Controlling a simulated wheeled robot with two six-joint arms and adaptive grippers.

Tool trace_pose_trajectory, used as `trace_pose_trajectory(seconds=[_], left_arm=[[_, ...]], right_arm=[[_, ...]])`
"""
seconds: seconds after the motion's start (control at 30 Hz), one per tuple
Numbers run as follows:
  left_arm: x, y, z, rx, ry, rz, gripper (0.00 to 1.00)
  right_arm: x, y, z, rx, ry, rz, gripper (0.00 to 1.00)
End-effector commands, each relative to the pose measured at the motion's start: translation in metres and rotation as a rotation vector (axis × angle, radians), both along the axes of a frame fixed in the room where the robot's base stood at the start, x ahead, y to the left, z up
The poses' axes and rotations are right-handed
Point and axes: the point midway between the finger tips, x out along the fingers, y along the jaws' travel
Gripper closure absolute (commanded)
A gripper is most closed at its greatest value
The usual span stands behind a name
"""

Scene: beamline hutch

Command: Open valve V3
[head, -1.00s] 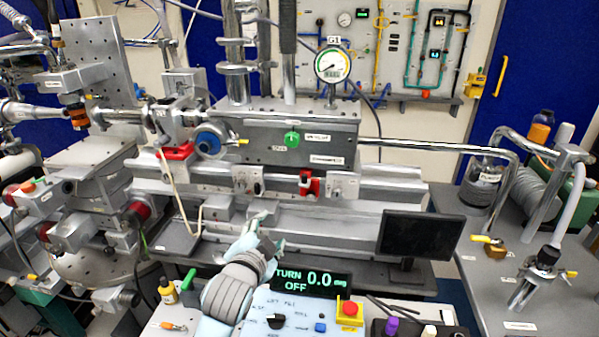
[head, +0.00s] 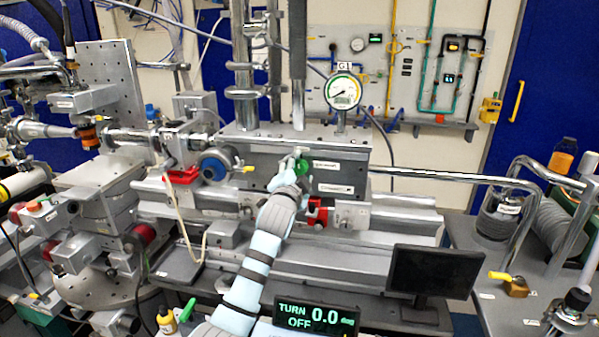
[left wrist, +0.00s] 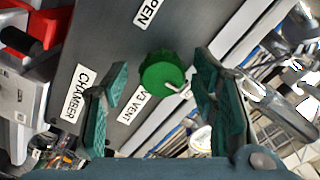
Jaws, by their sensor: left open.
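Valve V3 is a round green knob (left wrist: 163,74) with a pale pointer on the front of the grey chamber box (head: 345,178). In the left wrist view a label beside it reads "V3 VENT" (left wrist: 130,104). In the head view the knob (head: 302,167) is partly covered by my left gripper (head: 291,165). In the left wrist view my left gripper (left wrist: 158,98) is open, with its two teal fingers on either side of the knob and gaps between them and it. My right gripper is not in view.
A gauge marked G1 (head: 343,92) stands above the box. A blue handwheel (head: 213,165) is left of the knob, and a red clamp (head: 317,212) is below it. A display (head: 316,317) reads "TURN 0.0 deg OFF". A black monitor (head: 432,271) stands lower right.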

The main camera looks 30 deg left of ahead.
Motion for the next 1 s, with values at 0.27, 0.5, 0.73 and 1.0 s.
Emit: trace_pose_trajectory(seconds=[0.27, 0.5, 0.73, 1.0], left_arm=[[0.0008, 0.0003, 0.0001, 0.0, 0.0, 0.0, 0.54], [0.0006, 0.0002, -0.0001, 0.0, 0.0, 0.0, 0.92], [0.0006, 0.0002, 0.0, -0.002, -0.001, 0.0, 0.95], [0.0005, 0.0002, 0.0004, -0.057, -0.015, 0.0, 0.95]], right_arm=[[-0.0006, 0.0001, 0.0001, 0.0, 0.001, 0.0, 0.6], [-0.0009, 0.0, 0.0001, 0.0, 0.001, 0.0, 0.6], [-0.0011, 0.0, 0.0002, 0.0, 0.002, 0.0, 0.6], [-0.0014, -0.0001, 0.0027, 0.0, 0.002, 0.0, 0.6]])
